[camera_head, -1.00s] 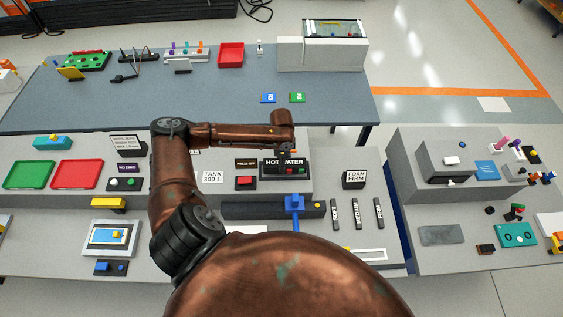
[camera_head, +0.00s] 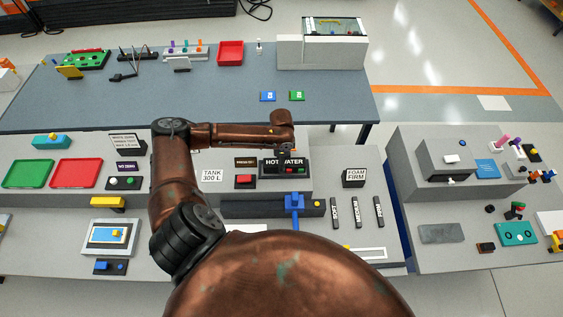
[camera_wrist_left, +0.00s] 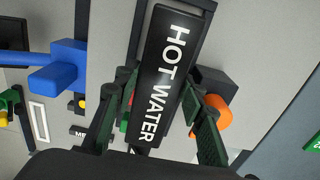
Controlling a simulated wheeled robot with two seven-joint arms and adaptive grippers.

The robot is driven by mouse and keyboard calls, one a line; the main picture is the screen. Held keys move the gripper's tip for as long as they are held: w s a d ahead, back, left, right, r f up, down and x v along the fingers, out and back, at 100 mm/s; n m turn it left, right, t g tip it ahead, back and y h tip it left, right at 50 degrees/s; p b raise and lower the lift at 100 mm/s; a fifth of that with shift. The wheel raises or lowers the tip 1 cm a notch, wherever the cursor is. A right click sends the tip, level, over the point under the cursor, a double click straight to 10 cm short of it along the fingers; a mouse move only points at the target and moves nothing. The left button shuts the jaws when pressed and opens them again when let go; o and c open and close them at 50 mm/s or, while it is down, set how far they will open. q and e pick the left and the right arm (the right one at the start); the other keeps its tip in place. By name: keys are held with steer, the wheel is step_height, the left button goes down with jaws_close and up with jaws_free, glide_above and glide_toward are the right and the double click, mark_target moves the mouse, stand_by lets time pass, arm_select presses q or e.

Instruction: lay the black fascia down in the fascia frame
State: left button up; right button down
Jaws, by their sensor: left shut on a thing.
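The black fascia (camera_wrist_left: 168,60), a flat plate lettered HOT WATER in white, fills the middle of the left wrist view. It also shows in the head view (camera_head: 285,162), in front of the arm's end. My left gripper (camera_wrist_left: 157,82) has green fingers on both sides of the fascia and is shut on it. In the head view my left gripper (camera_head: 284,148) is mostly hidden behind the arm's end. My right gripper is not in view.
A blue lever (camera_head: 294,203) stands just in front, and appears at left in the wrist view (camera_wrist_left: 60,75). An orange knob (camera_wrist_left: 217,113) is close by the right finger.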

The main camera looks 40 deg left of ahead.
arm_select(q)
steer(key=shift+f, duration=0.45)
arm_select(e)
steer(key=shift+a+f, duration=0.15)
arm_select(q)
steer(key=o, duration=1.4)
steer(key=shift+c, duration=0.2)
steer(key=shift+r, duration=0.1)
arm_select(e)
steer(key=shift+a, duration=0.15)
arm_select(q)
step_height(320, 180, up, 2)
steer(key=p, duration=0.2)
steer(key=shift+w+r+p, duration=0.1)
steer(key=shift+r+p, duration=0.15)
steer(key=shift+p, duration=0.05)
step_height(320, 180, up, 3)
steer(key=p, duration=0.3)
steer(key=shift+r+p, duration=0.4)
steer(key=shift+r, duration=0.8)
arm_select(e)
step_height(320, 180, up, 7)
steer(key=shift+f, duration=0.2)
arm_select(q)
steer(key=shift+s+f, duration=0.1)
steer(key=shift+s, duration=0.1)
